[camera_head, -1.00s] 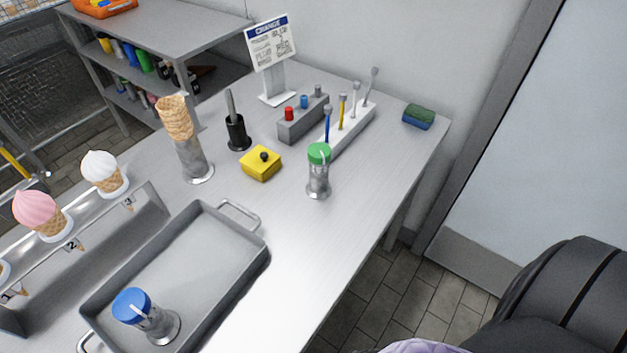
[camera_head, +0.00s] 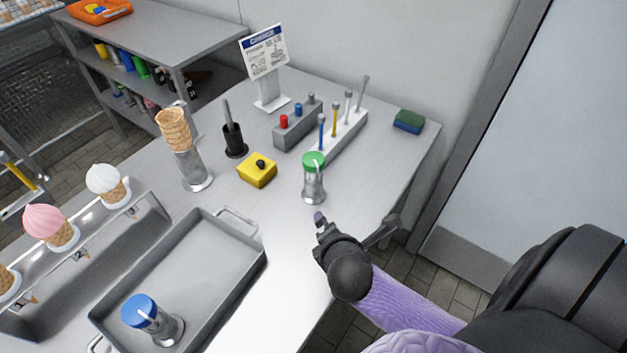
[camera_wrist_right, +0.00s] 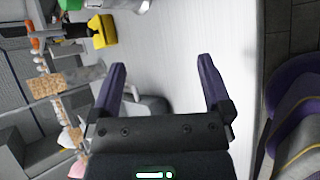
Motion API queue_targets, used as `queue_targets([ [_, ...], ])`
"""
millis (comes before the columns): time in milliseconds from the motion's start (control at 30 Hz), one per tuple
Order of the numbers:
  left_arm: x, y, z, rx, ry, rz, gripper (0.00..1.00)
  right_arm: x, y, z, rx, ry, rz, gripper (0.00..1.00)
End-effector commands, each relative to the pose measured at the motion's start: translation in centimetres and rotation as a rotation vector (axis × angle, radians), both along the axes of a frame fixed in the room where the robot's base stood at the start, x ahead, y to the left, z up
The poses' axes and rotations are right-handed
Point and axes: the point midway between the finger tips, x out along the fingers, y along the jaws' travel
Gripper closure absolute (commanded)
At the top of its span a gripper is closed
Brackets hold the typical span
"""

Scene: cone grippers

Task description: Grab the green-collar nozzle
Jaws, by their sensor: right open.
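The green-collar nozzle (camera_head: 314,179) stands upright on the steel table, a metal cylinder with a green top and a pale streak across it. My right gripper (camera_head: 319,218) is just in front of it, over the table's right edge, apart from it and empty. My left gripper is not in view.
A yellow box with a black knob (camera_head: 257,169) sits left of the nozzle. A white rack of upright tools (camera_head: 345,140) stands close behind it. A blue-collar nozzle (camera_head: 142,311) stands in the grey tray (camera_head: 250,262). The table's front right is clear.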

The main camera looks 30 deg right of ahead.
Motion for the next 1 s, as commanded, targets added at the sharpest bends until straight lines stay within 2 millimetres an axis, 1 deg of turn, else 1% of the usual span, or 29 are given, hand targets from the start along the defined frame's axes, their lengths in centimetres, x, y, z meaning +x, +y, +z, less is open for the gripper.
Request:
queue_targets([
  [33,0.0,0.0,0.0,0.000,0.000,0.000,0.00,1.5,-0.8,0.3,-0.159,-0.001,0.123,0.00],
  [67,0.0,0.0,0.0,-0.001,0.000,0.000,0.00,2.4,-1.2,0.5,-0.272,0.002,0.206,0.00],
  [100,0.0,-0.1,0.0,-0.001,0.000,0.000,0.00,3.5,-1.7,0.7,-0.420,0.008,0.313,0.00],
  [200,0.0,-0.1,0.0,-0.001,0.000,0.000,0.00,5.8,-2.6,1.2,-0.746,0.038,0.531,0.00],
  [300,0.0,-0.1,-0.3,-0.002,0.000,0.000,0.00,7.1,-3.1,1.2,-0.917,0.061,0.639,0.00],
  [433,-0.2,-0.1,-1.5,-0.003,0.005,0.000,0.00,9.4,-3.9,0.0,-0.947,0.066,0.656,0.00],
  [567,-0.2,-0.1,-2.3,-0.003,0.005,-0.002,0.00,11.1,-4.5,-0.7,-0.943,0.066,0.655,0.00],
  [700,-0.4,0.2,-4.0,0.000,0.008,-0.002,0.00,13.5,-5.5,-2.0,-0.939,0.065,0.653,0.00],
  [800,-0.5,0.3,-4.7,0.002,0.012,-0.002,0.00,15.0,-6.0,-2.5,-0.939,0.066,0.654,0.00],
  [900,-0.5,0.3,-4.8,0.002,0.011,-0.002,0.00,15.5,-6.2,-2.5,-0.938,0.066,0.653,0.00],
  [1000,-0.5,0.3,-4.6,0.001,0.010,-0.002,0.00,15.5,-6.2,-2.3,-0.937,0.065,0.654,0.00],
])
